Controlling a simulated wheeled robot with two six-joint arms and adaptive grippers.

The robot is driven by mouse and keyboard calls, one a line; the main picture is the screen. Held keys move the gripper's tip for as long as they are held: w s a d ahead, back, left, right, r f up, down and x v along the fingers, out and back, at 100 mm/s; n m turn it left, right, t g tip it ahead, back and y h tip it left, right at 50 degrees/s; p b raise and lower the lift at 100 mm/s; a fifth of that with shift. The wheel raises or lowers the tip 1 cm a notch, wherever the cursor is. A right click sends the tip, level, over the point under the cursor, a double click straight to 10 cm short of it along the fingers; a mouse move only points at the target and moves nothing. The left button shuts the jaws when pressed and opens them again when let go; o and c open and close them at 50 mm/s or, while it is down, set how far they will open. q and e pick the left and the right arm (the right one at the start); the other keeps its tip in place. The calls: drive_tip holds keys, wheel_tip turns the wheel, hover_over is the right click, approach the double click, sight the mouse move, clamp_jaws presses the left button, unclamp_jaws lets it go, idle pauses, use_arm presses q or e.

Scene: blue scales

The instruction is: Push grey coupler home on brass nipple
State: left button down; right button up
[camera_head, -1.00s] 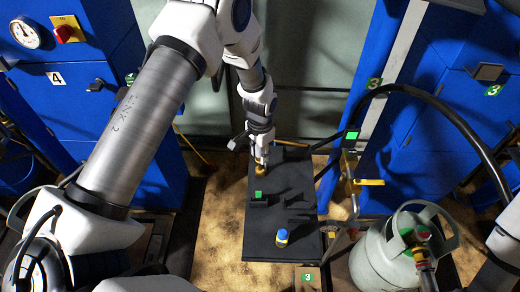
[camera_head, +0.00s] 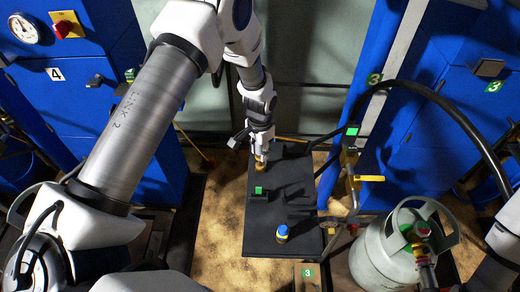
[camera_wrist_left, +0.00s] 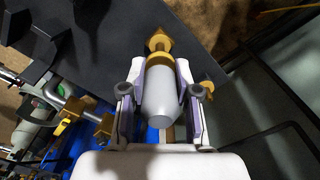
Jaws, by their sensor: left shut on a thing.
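The grey coupler (camera_wrist_left: 163,100) is a smooth grey cylinder between the two fingers of my left gripper (camera_wrist_left: 162,82), which is shut on it. The brass nipple (camera_wrist_left: 158,42) lies straight ahead of the coupler, in line with it, on the dark plate. A brass collar shows at the coupler's front end; I cannot tell how far the coupler sits over the nipple. In the head view, my left gripper (camera_head: 261,153) points down at the far end of the plate, with brass (camera_head: 261,165) just below it. My right gripper is not in view.
The dark plate (camera_head: 265,212) carries a block with a green square (camera_head: 259,190) and a blue-capped yellow piece (camera_head: 283,232). A gas cylinder (camera_head: 385,255), a yellow-handled valve (camera_head: 368,178) and a black hose (camera_head: 440,100) stand to the right. Blue cabinets flank both sides.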

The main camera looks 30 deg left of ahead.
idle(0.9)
use_arm(q)
drive_tip(key=shift+f+b, duration=0.65)
drive_tip(key=shift+f, duration=0.85)
drive_tip(key=shift+r, duration=0.1)
drive_tip(key=shift+r+p, duration=0.95)
drive_tip(key=shift+r, duration=0.25)
idle(0.9)
drive_tip(key=shift+f+b, duration=0.5)
drive_tip(key=shift+f, duration=0.7)
drive_tip(key=c, duration=0.8)
unclamp_jaws()
drive_tip(key=shift+o, duration=0.2)
wheel_tip(320, 180, up, 12)
drive_tip(key=shift+f, duration=0.1)
